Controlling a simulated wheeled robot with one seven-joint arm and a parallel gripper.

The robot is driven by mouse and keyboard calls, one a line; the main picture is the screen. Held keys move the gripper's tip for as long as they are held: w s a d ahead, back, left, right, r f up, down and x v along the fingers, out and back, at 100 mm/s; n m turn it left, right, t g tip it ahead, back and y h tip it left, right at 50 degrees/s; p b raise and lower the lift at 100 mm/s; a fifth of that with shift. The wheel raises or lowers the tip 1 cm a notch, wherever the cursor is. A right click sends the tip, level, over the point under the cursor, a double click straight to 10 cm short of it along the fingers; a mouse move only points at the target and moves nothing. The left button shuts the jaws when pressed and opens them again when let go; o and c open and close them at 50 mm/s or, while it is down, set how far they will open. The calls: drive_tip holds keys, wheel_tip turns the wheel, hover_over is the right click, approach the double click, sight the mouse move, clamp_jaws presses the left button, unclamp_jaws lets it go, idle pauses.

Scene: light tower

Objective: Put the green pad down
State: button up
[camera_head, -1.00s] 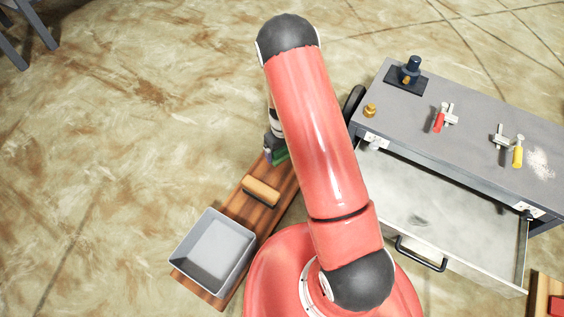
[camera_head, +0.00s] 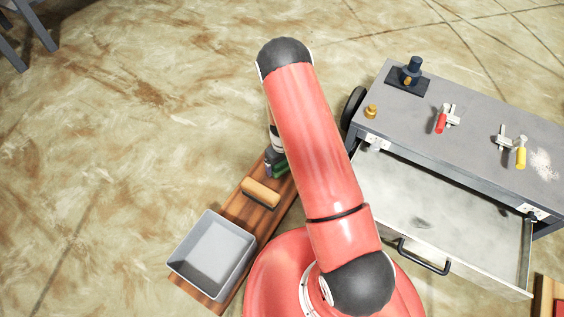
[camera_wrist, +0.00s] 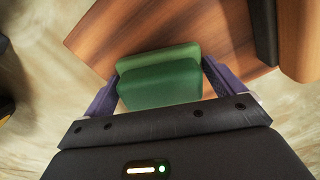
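The green pad (camera_wrist: 160,82) is between the two purple fingers of my gripper (camera_wrist: 160,95) in the wrist view, with a finger against each side. Below or behind it is the striped brown wooden board (camera_wrist: 120,28); I cannot tell whether the pad touches the board. In the head view, a little of the green pad (camera_head: 282,169) shows beside my gripper (camera_head: 272,166), at the far end of the wooden board (camera_head: 284,196). My arm hides part of this area.
A tan block (camera_head: 261,192) with a dark base sits on the board near the pad. A grey bin (camera_head: 212,255) stands at the board's near end. To the right is a grey workbench (camera_head: 470,130) with an open drawer (camera_head: 440,210) and several small items on top.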

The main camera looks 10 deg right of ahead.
drive_tip(key=shift+o, duration=0.3)
drive_tip(key=shift+r, duration=0.1)
drive_tip(key=s+a+r+m+t+p, duration=0.1)
drive_tip(key=s+r, duration=0.2)
drive_tip(key=r, duration=1.5)
drive_tip(key=s+r+m+t+p, duration=0.1)
drive_tip(key=s+r+p, duration=0.15)
drive_tip(key=r, duration=1.55)
drive_tip(key=s+r+m+t, duration=0.1)
drive_tip(key=s+r, duration=0.5)
drive_tip(key=s, duration=0.4)
drive_tip(key=s+d+r+m+t, duration=0.1)
drive_tip(key=s+r+t, duration=0.1)
drive_tip(key=s+r, duration=0.5)
drive_tip(key=s, duration=0.3)
drive_tip(key=shift+s+r+m+t+b, duration=0.15)
drive_tip(key=shift+s+m+t+b, duration=0.15)
drive_tip(key=shift+s+b, duration=0.1)
drive_tip(key=shift+r, duration=0.15)
